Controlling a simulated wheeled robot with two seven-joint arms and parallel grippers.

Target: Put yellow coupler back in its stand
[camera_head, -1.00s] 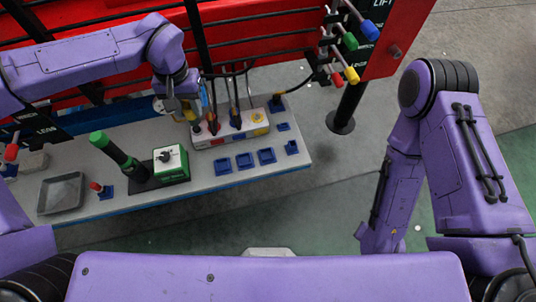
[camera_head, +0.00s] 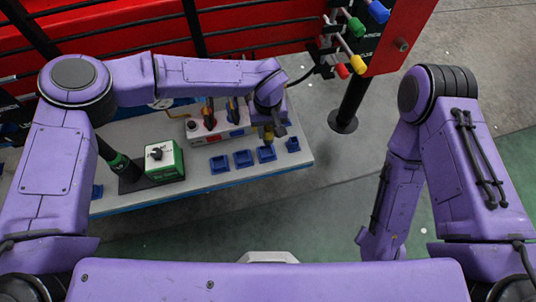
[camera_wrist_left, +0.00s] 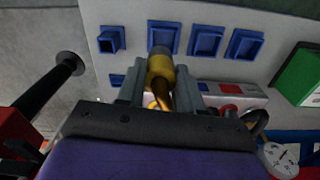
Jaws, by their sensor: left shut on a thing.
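The yellow coupler (camera_wrist_left: 160,70) is held between the fingers of my left gripper (camera_wrist_left: 160,90) in the left wrist view. Its grey end points at a square blue stand (camera_wrist_left: 163,28) and overlaps it in the picture. In the head view the left gripper (camera_head: 268,124) is shut on the coupler (camera_head: 268,136), just above the third blue stand from the left (camera_head: 266,154). I cannot tell whether the coupler touches the stand. My right arm hangs at the right, its gripper not visible.
Other blue stands (camera_head: 243,158) line the bench's front edge. A white box (camera_head: 205,136) with upright couplers stands behind them. A green-and-white box (camera_head: 163,157) is to the left. A black post (camera_head: 347,105) stands right of the bench, beneath coloured levers (camera_head: 357,64).

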